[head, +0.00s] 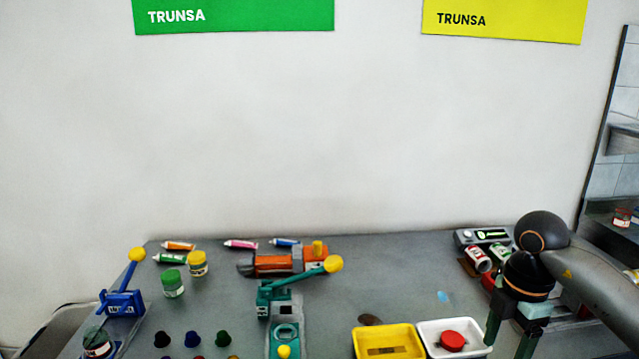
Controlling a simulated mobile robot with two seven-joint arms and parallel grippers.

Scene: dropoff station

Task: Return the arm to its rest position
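My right arm comes in from the right edge. Its gripper (507,348) points down at the front right of the grey table (390,270), just right of the white tray (432,328). Its two dark green fingers stand apart, and I see nothing held between them. The fingertips are close to the bottom edge of the picture, so I cannot tell their height over the table. My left arm and gripper are not in view.
A yellow tray (388,335) adjoins the white tray, which holds a red round object (453,340). A can (477,258) lies behind my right gripper. Left are a blue lever device (122,303), a teal one (275,298), jars (173,284) and tubes (240,244). The table's middle back is clear.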

